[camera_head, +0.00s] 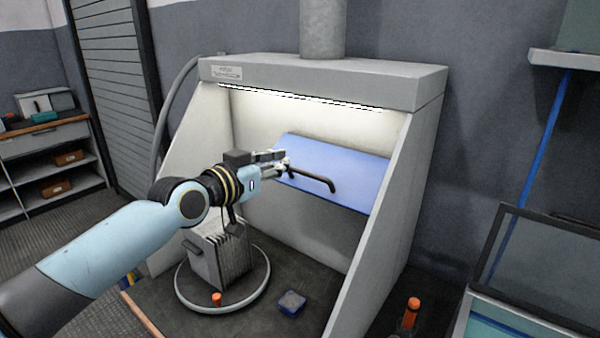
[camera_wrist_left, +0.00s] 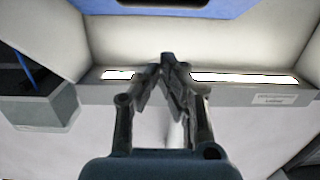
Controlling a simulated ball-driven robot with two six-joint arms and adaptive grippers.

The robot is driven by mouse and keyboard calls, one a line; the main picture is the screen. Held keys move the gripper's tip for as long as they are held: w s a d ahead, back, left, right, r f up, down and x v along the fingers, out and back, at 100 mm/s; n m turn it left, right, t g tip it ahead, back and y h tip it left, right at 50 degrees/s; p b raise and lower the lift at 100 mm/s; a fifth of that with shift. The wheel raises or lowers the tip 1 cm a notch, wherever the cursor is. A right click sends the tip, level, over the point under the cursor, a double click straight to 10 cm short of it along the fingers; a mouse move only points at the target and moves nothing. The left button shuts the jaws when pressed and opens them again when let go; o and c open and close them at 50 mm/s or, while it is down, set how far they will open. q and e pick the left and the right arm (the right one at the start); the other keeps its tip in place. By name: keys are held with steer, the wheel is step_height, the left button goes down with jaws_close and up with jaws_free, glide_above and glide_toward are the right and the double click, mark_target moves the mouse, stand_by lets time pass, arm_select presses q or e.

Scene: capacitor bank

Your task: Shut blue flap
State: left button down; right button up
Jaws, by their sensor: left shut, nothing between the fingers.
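The blue flap (camera_head: 345,175) is a flat panel inside the grey hood, under its lit top. It slants, standing out over a shadowed space below it. A dark bar handle (camera_head: 318,181) runs along its front face. My left gripper (camera_head: 286,166) is shut and empty at the left end of the flap, close to the handle. I cannot tell whether it touches either. In the left wrist view the shut fingers (camera_wrist_left: 167,60) point at the pale hood wall, and a strip of the blue flap (camera_wrist_left: 160,8) shows at the top edge. My right gripper is out of view.
The hood's side wall (camera_head: 392,215) bounds the space on the right. Below my arm a finned grey block (camera_head: 212,262) stands on a round turntable (camera_head: 262,283). A small blue-grey box (camera_head: 291,302) and an orange-capped item (camera_head: 216,299) are nearby. An orange-topped bottle (camera_head: 411,312) stands outside, right.

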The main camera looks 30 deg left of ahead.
arm_select(q)
steer(key=w+d+f+b, duration=0.1)
steer(key=w+f, duration=0.2)
steer(key=w, duration=0.4)
steer(key=shift+f+b, duration=0.3)
steer(key=shift+b, duration=0.1)
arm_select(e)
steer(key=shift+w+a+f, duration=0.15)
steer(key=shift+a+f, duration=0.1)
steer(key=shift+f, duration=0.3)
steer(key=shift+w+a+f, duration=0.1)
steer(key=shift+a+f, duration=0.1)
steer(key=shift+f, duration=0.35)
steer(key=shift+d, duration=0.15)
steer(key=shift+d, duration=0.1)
